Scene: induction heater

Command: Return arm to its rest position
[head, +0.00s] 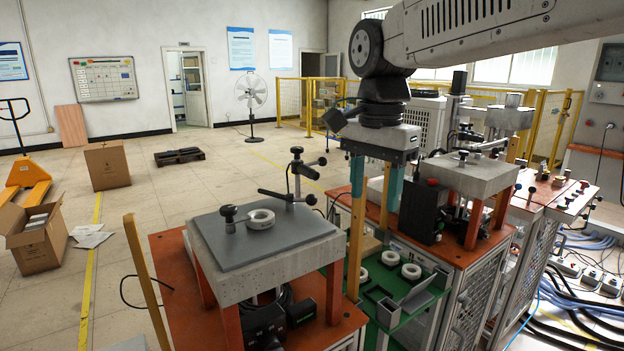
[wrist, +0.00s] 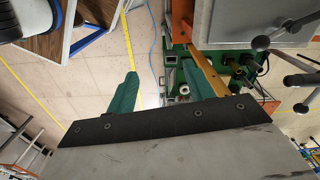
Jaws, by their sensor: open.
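My gripper (head: 375,200) hangs from my arm in the right half of the head view, fingers pointing down. Its two teal fingers are apart with nothing seen between them. It is above the green tray area (head: 435,291) between the two workstations. In the wrist view, the teal fingers of my gripper (wrist: 160,70) also stand apart and empty. A white ring (head: 260,219) lies on the grey plate (head: 290,238) of the near workstation. White rings (head: 411,271) also lie in the green tray, with part of the tray hidden behind a yellow post.
Yellow posts (head: 356,235) stand close beside my gripper. A second workstation (head: 466,175) with a black box (head: 424,212) is at the right. Cables (head: 575,300) lie on the right floor. Open floor (head: 190,200) spreads left.

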